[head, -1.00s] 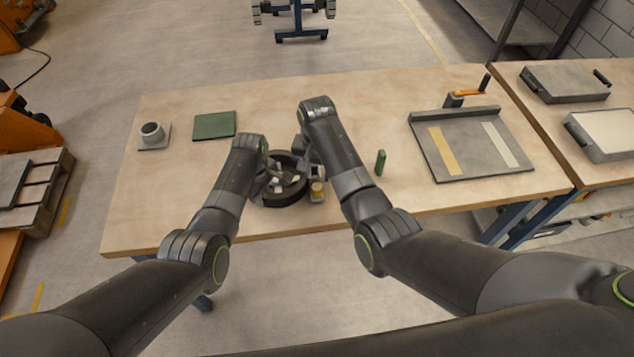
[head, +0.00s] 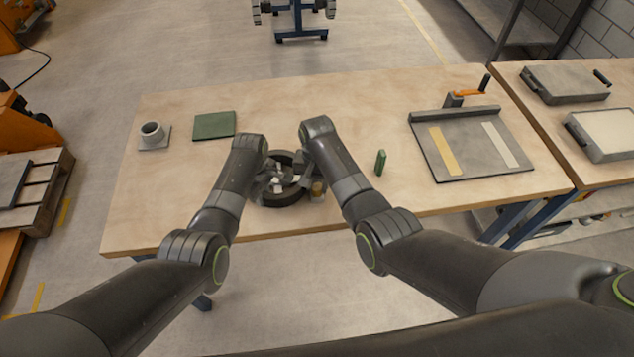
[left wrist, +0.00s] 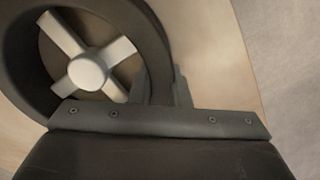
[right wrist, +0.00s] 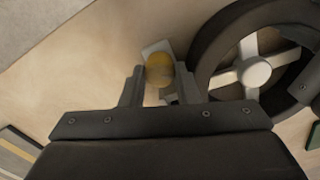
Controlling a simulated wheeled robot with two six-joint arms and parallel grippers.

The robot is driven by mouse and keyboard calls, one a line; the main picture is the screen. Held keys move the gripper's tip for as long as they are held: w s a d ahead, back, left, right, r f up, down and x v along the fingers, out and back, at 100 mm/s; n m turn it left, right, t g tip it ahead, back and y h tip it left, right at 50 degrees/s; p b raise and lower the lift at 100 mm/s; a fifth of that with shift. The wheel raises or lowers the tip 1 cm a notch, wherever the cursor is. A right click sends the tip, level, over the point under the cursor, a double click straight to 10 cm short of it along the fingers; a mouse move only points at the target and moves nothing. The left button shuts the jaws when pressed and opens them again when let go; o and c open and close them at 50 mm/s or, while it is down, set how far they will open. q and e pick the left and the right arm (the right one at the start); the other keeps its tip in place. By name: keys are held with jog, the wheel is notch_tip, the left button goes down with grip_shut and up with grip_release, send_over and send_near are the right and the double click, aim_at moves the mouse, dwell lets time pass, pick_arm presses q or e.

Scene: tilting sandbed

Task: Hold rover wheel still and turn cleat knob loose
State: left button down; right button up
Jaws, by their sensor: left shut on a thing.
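The dark rover wheel (head: 287,198) with pale spokes lies on the wooden table between my grippers. It also shows in the left wrist view (left wrist: 18,55) and the right wrist view (right wrist: 208,60). My left gripper (head: 264,182) is shut on the wheel's rim at its left side; its fingertips are largely hidden. The yellow cleat knob (right wrist: 159,70) is beside the wheel, on a pale block. My right gripper (right wrist: 160,88) is open, with one finger on each side of the knob and visible gaps. In the head view the knob (head: 318,188) is partly covered.
A grey tray with two strips (head: 455,172) lies further right. A green pad (head: 214,125) and a grey cup (head: 152,131) on a plate are at the back left. The table's front edge is close to the wheel.

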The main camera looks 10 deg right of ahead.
dwell(0.3)
jog(key=n, duration=0.6)
jog(key=shift+n, duration=0.4)
jog(key=n, duration=1.1)
jog(key=shift+n, duration=0.3)
jog(key=n, duration=0.5)
jog(key=shift+n, duration=0.4)
